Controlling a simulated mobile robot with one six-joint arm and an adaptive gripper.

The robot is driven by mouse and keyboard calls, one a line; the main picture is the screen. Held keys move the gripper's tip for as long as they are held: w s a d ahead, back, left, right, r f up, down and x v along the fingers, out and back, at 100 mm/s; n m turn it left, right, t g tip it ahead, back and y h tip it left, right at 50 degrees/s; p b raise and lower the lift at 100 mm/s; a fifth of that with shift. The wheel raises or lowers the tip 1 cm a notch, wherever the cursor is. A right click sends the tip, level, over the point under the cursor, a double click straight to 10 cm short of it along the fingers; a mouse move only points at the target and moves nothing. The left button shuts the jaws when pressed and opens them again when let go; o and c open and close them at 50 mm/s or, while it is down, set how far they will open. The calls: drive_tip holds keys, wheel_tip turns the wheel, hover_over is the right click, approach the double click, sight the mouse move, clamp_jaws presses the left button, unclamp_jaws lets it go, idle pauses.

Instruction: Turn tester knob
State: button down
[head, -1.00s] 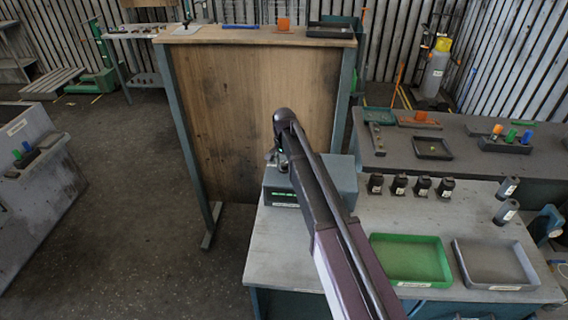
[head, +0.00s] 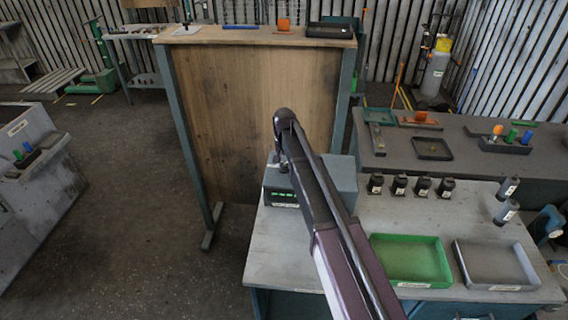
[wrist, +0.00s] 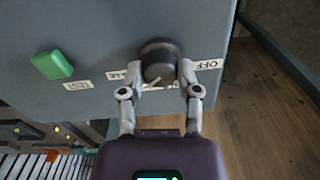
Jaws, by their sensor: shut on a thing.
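The tester (head: 340,176) is a grey-blue box at the back left of the workbench, partly hidden behind my arm in the head view. In the wrist view its panel (wrist: 95,25) carries a round black knob (wrist: 158,58) with a pale pointer line. A label reading "OFF" lies on the right of the knob, and another partly covered label lies on its left. My gripper (wrist: 159,78) is shut on the knob, with one finger on each side. A green button (wrist: 52,64) with a label below it sits left of the knob. In the head view my arm hides the knob.
Several black cylindrical parts (head: 398,184) stand right of the tester. A green tray (head: 408,282) and a grey tray (head: 528,286) lie at the bench's front right. A tall wooden board (head: 255,110) stands behind the tester.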

drive_tip(key=n, duration=0.6)
drive_tip(key=shift+s, duration=0.1)
drive_tip(key=n, duration=0.5)
drive_tip(key=shift+n, duration=0.4)
drive_tip(key=n, duration=1.2)
drive_tip(key=shift+c, duration=1.5)
unclamp_jaws()
